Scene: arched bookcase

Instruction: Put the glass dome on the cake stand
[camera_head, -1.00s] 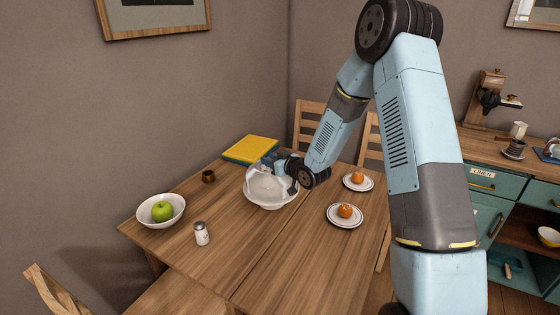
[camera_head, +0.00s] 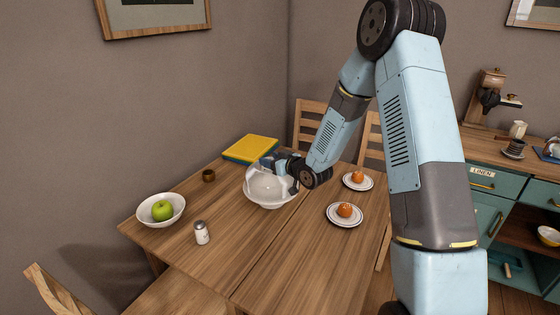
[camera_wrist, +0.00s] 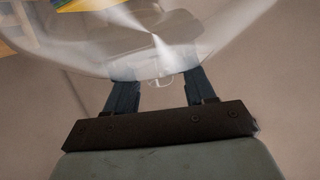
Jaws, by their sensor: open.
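The glass dome (camera_wrist: 165,45) is clear and fills the top of the wrist view. A small ring-like piece of glass shows between the fingertips there. In the head view the dome (camera_head: 258,181) shows as a pale see-through shape over a white, bowl-like piece (camera_head: 270,203), perhaps the cake stand, on the table. I cannot tell whether the dome rests level on it. My gripper (camera_head: 281,172) is at the dome's upper right; its fingers are apart, and they also show in the wrist view (camera_wrist: 165,80). Part of the dome's far side is hidden by the gripper.
A white bowl with a green apple (camera_head: 162,210), a shaker (camera_head: 201,233), a small brown cup (camera_head: 208,176) and yellow and green books (camera_head: 250,149) lie left. Two plates with orange fruits (camera_head: 344,211) (camera_head: 358,178) lie right. The table's front (camera_head: 265,270) is bare.

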